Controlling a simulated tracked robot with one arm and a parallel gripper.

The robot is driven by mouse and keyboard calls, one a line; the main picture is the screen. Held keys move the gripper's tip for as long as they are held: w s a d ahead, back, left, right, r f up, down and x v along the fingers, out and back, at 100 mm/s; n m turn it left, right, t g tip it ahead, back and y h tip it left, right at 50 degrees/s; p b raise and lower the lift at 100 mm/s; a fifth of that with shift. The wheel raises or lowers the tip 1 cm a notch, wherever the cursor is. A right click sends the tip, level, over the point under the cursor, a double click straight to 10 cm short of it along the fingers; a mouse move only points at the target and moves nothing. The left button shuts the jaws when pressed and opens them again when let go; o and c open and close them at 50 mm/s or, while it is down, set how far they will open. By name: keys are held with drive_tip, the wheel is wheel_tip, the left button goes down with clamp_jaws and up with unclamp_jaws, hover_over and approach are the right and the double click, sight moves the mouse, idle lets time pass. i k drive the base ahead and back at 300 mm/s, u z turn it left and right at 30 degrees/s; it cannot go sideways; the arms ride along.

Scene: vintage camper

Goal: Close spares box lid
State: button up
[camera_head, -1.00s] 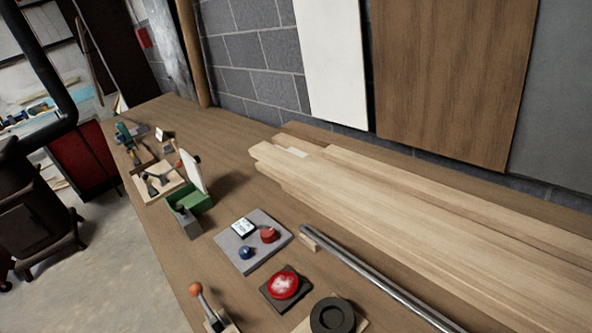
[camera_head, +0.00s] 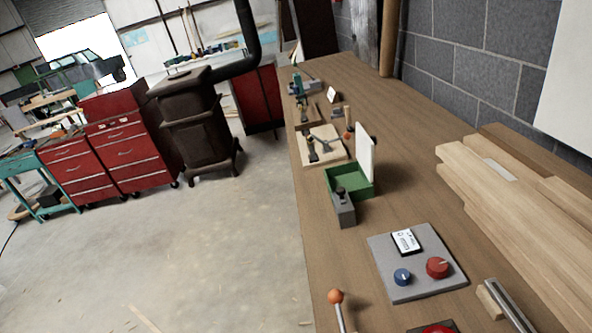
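A green box (camera_head: 345,182) stands on the wooden workbench, near the middle of the picture. Its pale lid (camera_head: 366,154) stands upright on the box's right side, so the box is open. What lies inside the box is too small to tell. A small grey block with a dark knob (camera_head: 343,208) stands right in front of the box. My gripper does not show in the picture.
The workbench (camera_head: 325,256) carries a grey panel with knobs (camera_head: 417,262), an orange-balled lever (camera_head: 336,297), a tool tray (camera_head: 322,150) and stacked planks (camera_head: 510,190). A stove (camera_head: 197,120) and red cabinets (camera_head: 125,145) stand left. The concrete floor (camera_head: 200,250) is largely clear.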

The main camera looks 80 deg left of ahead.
sight(365, 144)
drive_tip(key=u, duration=1.9)
drive_tip(key=k, duration=0.35)
drive_tip(key=u, duration=0.6)
drive_tip(key=i, duration=2.7)
drive_tip(key=z, duration=0.8)
